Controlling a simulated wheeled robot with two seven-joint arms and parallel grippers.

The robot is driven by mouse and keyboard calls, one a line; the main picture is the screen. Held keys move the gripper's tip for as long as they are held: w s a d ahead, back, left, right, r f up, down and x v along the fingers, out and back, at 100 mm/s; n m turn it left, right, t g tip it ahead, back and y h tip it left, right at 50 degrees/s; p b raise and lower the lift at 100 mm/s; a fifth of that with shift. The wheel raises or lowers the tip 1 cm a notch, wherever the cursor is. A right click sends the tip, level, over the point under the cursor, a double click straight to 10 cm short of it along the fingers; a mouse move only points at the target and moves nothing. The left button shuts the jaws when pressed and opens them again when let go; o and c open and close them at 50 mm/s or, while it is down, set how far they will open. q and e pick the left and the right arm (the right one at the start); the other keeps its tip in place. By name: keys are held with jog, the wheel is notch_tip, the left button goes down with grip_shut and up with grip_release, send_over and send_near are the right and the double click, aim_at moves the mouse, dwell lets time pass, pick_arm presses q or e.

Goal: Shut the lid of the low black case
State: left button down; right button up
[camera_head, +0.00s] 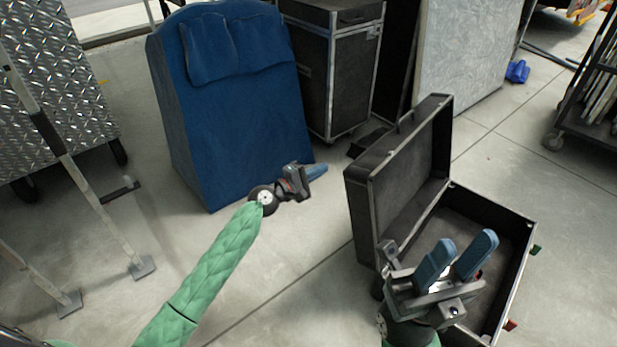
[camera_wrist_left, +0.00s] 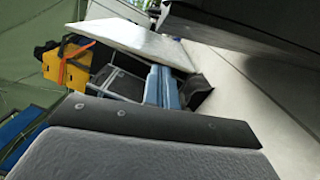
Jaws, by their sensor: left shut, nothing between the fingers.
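The low black case stands open on the floor at the right of the head view. Its lid (camera_head: 408,165) stands up along the left side of the base (camera_head: 520,240). My left gripper (camera_head: 318,169) is shut and empty, left of the lid's outer face and apart from it. Its blue fingers also show in the left wrist view (camera_wrist_left: 160,88). My right gripper (camera_head: 456,258) has its two blue fingers apart with nothing between them. It appears in front of the case's near part and hides some of the base and the near lid corner.
A blue padded block (camera_head: 235,110) and a tall black case (camera_head: 338,75) stand behind my left gripper. A grey panel (camera_head: 462,50) leans behind the open case. Metal stand legs (camera_head: 100,200) are at the left. Bare floor (camera_head: 290,270) lies between my left arm and the case.

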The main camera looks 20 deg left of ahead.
pick_arm(q)
jog(key=shift+w+d+r, duration=0.1)
jog(key=shift+d+r, duration=0.1)
jog(key=shift+d, duration=0.7)
jog(key=shift+w+d+r, duration=0.1)
jog(key=shift+d+r, duration=0.1)
jog(key=shift+d, duration=0.75)
jog(key=shift+w+d+r, duration=0.1)
jog(key=shift+d+r, duration=0.1)
jog(key=shift+d, duration=0.7)
